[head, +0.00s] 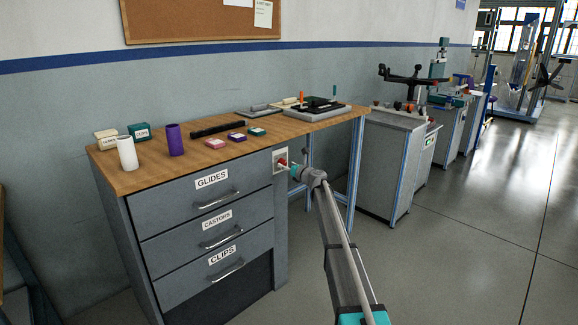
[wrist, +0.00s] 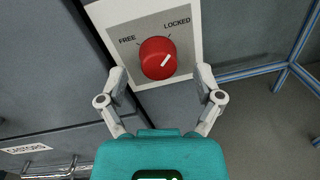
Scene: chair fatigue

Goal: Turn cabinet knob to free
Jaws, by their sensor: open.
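The red cabinet knob (wrist: 158,55) sits on a grey and white plate (wrist: 183,20) marked FREE at upper left and LOCKED at upper right. Its white pointer line slants up and right, toward the LOCKED side. My gripper (wrist: 161,74) is open, with one finger on each side of the knob's lower part. I cannot tell whether either finger touches it. In the head view the knob (head: 282,162) is small, on the cabinet's right front post, with my gripper (head: 290,168) right at it.
The grey cabinet (head: 140,222) has drawers labelled GLIDES, CASTORS and CLIPS, with bar handles left of the knob. Small boxes, cups and a tray (head: 312,112) stand on the wooden bench top (head: 118,178). Blue bench legs (head: 356,160) stand right of the knob. The floor at right is clear.

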